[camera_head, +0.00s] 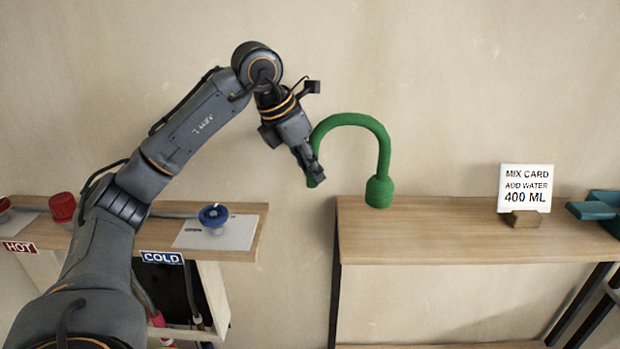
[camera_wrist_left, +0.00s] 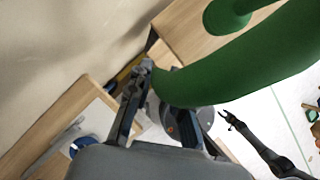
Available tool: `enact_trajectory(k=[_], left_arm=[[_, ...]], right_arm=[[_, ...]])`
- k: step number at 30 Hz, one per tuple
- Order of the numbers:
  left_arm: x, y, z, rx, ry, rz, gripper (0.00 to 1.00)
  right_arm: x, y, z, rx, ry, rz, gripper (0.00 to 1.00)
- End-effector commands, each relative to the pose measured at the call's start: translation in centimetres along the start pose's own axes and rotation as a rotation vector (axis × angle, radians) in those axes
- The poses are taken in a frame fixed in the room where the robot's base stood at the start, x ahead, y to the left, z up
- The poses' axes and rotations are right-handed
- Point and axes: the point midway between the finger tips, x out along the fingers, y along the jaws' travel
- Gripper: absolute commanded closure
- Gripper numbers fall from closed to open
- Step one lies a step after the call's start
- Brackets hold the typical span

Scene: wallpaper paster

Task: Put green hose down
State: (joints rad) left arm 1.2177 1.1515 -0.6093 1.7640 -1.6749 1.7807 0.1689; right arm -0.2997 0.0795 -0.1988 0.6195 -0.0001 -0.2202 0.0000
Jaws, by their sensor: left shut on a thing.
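The green hose (camera_head: 354,119) is bent in an arch in the head view, with a thick round end (camera_head: 379,192) hanging at its right side. My left gripper (camera_head: 315,172) is shut on the other end of the hose, at its left side. The round end appears just above or at the left part of the right wooden shelf; I cannot tell whether it touches. In the left wrist view the hose (camera_wrist_left: 245,65) crosses the upper right, close to the fingers (camera_wrist_left: 150,100). My right gripper (camera_wrist_left: 228,120) shows small in the wrist view, with its fingertips apart and nothing between them.
The right wooden shelf (camera_head: 440,230) holds a mix card (camera_head: 526,188) on a small stand and a teal object (camera_head: 595,208) at the far right. Its middle is clear. The left counter (camera_head: 240,245) carries a blue valve knob (camera_head: 213,215) and red knobs (camera_head: 63,207). A gap separates shelf and counter.

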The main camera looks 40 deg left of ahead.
Motion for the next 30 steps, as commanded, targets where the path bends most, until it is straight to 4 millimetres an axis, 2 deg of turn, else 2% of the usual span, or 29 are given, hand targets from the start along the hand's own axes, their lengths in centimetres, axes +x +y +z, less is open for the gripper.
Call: enact_trajectory(k=[1,5,16,17,19,20,30], left_arm=[[0.9,0.0,-0.6,-0.001,0.004,0.001,1.0],[2.2,0.0,-1.2,0.0,0.002,0.0,1.0],[2.6,0.0,-1.4,0.001,-0.002,0.0,1.0],[2.6,0.0,-1.4,0.001,0.002,0.0,0.73],[2.5,0.0,-1.4,0.001,0.002,0.0,0.59],[2.5,0.0,-1.4,0.001,0.002,0.0,0.56],[2.2,0.0,-1.3,0.001,0.001,0.0,0.56]], right_arm=[[0.1,0.0,0.0,0.0,0.0,0.0,0.6],[0.2,0.0,0.0,0.0,0.001,0.0,0.6],[0.3,0.0,0.0,-0.001,0.001,-0.001,0.6],[0.3,0.0,0.0,-0.001,0.001,-0.001,0.6],[0.2,-0.1,0.0,-0.001,0.001,-0.001,0.6],[0.2,-0.1,0.0,-0.001,0.001,-0.001,0.6],[0.1,-0.1,0.0,-0.002,0.001,-0.001,0.6]])
